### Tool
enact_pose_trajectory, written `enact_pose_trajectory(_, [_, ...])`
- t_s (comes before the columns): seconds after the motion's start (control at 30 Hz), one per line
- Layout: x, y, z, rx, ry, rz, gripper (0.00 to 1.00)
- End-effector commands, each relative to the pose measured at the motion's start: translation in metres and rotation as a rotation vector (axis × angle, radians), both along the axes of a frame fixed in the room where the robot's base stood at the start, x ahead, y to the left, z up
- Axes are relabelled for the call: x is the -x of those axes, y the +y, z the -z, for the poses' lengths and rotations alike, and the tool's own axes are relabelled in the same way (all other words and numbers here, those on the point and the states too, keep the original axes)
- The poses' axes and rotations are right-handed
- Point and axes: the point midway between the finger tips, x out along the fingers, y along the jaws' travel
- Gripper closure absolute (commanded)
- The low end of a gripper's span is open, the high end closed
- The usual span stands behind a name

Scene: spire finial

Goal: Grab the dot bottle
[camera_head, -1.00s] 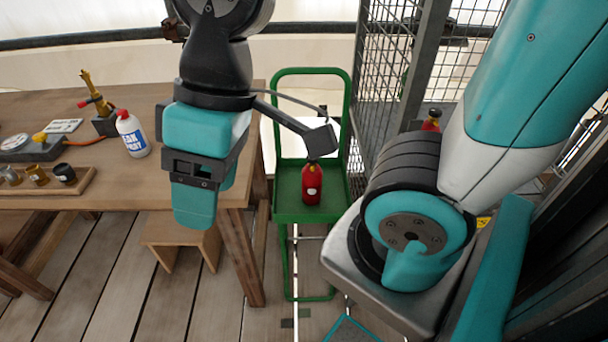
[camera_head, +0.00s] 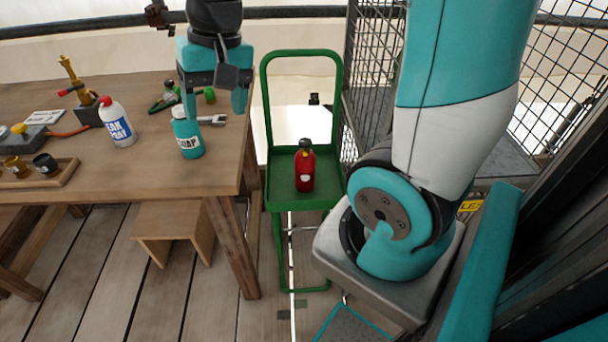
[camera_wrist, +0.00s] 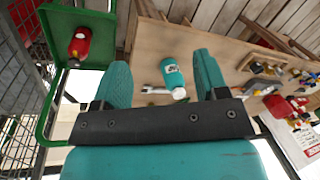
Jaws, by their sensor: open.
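No label in view clearly reads "dot". A red bottle (camera_head: 305,168) with a black top and a round white label stands upright on the green cart (camera_head: 325,196); it also shows at the upper left of the wrist view (camera_wrist: 80,44). A teal bottle (camera_head: 188,139), its label seeming to read "SOAP", stands near the table's right end. My gripper (camera_head: 213,102) is open and empty above the table, by the teal bottle. In the wrist view, the teal bottle (camera_wrist: 173,76) appears between the spread fingers (camera_wrist: 160,66), apart from both.
A white bottle (camera_head: 117,124) with a red cap and "LEAK" label stands on the wooden table (camera_head: 165,185), left of the teal bottle. A spanner (camera_head: 212,120) and a dark green-handled tool (camera_head: 166,100) lie nearby. A wire mesh cage (camera_head: 372,90) stands right of the cart.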

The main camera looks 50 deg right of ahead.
Motion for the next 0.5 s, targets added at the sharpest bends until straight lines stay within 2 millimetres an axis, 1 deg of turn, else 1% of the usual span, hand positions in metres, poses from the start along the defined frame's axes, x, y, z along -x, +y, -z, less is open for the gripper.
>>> enact_pose_trajectory(0.03, [-0.019, -0.045, 0.026, 0.019, 0.045, 0.236, 0.33])
enact_pose_trajectory(0.07, [-0.027, -0.071, 0.035, 0.03, 0.066, 0.37, 0.33])
enact_pose_trajectory(0.1, [-0.034, -0.103, 0.046, 0.043, 0.094, 0.54, 0.33])
enact_pose_trajectory(0.17, [-0.038, -0.148, 0.061, 0.06, 0.128, 0.769, 0.33])
enact_pose_trajectory(0.2, [-0.038, -0.175, 0.07, 0.069, 0.148, 0.902, 0.33])
enact_pose_trajectory(0.23, [-0.036, -0.192, 0.076, 0.076, 0.161, 0.99, 0.33])
enact_pose_trajectory(0.3, [-0.032, -0.224, 0.087, 0.087, 0.184, 1.15, 0.33])
enact_pose_trajectory(0.33, [-0.03, -0.233, 0.09, 0.09, 0.19, 1.201, 0.33])
enact_pose_trajectory(0.4, [-0.026, -0.248, 0.095, 0.096, 0.2, 1.281, 0.33])
enact_pose_trajectory(0.5, [-0.024, -0.255, 0.106, 0.098, 0.207, 1.319, 0.33])
